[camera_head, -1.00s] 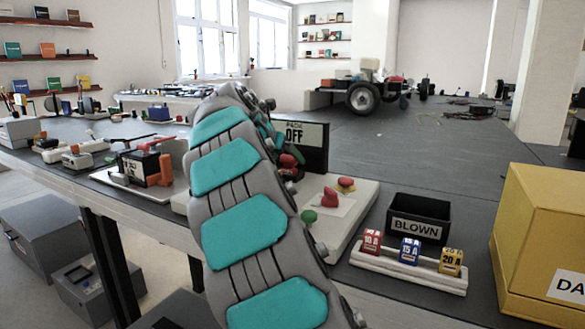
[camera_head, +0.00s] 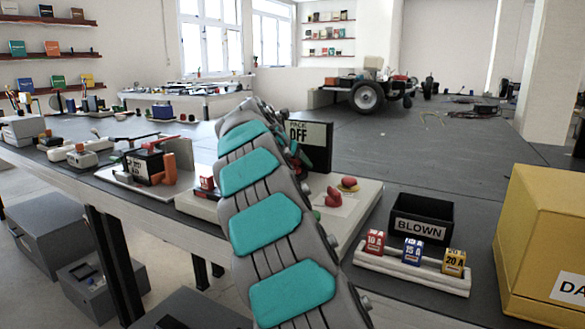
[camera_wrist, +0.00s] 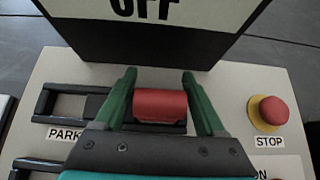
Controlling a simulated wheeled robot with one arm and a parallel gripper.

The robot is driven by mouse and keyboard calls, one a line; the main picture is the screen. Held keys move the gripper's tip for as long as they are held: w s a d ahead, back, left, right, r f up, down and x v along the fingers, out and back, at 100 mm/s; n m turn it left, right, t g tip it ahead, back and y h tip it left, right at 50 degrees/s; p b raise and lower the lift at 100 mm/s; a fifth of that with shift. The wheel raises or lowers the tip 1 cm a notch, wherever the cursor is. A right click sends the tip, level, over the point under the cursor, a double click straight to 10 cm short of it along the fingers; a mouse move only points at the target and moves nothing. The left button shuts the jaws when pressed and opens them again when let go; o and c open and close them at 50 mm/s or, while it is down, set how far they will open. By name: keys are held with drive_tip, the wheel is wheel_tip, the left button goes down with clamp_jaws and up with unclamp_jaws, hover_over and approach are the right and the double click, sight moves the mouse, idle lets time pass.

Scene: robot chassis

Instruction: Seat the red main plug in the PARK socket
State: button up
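The red main plug (camera_wrist: 160,105) is between the green fingers of my gripper (camera_wrist: 160,72) in the wrist view, one finger on each side. Whether the fingers press on it is unclear. It is over or in a dark socket housing, right of the black-framed PARK socket (camera_wrist: 68,103), which looks empty. The PARK label (camera_wrist: 64,134) is just below that socket. In the head view my arm hides the plug and most of the gripper (camera_head: 305,158).
A black OFF sign (camera_head: 318,142) stands behind the sockets. A red STOP button (camera_wrist: 273,111) is to their right. On the bench are a BLOWN bin (camera_head: 420,207), a fuse rack (camera_head: 400,268) and a yellow box (camera_head: 530,210). A battery unit (camera_head: 145,165) is left.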

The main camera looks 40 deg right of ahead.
clamp_jaws()
idle(0.3)
drive_tip(key=shift+r, duration=0.1)
